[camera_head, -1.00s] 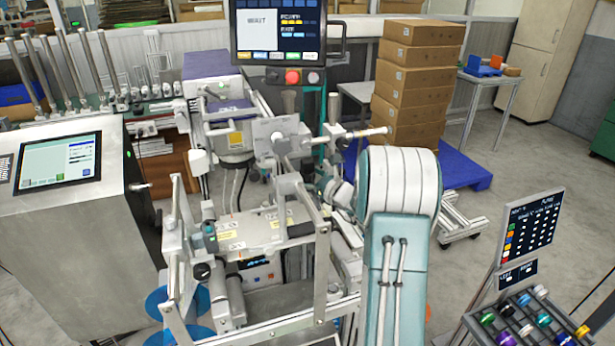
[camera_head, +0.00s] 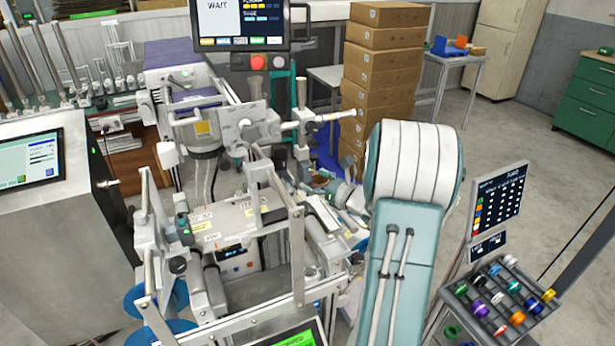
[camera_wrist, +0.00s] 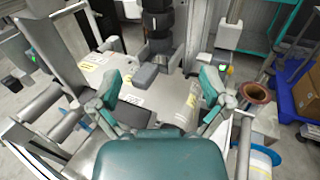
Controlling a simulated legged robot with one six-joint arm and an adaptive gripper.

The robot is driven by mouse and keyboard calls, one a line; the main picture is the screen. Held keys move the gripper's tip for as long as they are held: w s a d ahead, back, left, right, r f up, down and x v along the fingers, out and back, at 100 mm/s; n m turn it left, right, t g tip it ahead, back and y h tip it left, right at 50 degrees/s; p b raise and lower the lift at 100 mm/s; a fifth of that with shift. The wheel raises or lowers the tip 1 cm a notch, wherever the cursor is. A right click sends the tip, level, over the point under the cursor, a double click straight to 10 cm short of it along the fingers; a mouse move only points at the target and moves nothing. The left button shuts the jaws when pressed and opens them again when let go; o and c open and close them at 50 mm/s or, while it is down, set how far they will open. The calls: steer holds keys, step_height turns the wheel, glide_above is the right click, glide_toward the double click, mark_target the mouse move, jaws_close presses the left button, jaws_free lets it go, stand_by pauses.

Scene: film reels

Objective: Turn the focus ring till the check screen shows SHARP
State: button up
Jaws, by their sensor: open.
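In the wrist view my gripper (camera_wrist: 161,86) is open, its two teal fingers spread wide with nothing between them. Beyond the fingers, at the top middle, stands a black ringed cylinder (camera_wrist: 157,22) that looks like the lens with the focus ring; my gripper is apart from it. In the head view my arm hides part of the machine, and I cannot pick out the ring there. A screen (camera_head: 240,20) at the top reads WAIT. A second screen (camera_head: 296,338) at the bottom edge shows a green patch, mostly cut off. I cannot tell which is the check screen.
A metal frame (camera_head: 298,255) surrounds the machine deck near my arm. A control cabinet (camera_head: 50,240) stands left. Stacked cartons (camera_head: 385,60) stand behind. A tray of coloured reels (camera_head: 500,300) and a sign board (camera_head: 499,200) are at right. Grey floor there is open.

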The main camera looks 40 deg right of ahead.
mark_target(285, 165)
steer(key=shift+h, duration=0.3)
steer(key=w, duration=0.3)
steer(key=w+a, duration=0.1)
steer(key=w, duration=0.3)
steer(key=w+a, duration=0.1)
steer(key=w, duration=0.3)
steer(key=shift+a+r, duration=0.1)
steer(key=c, duration=1.2)
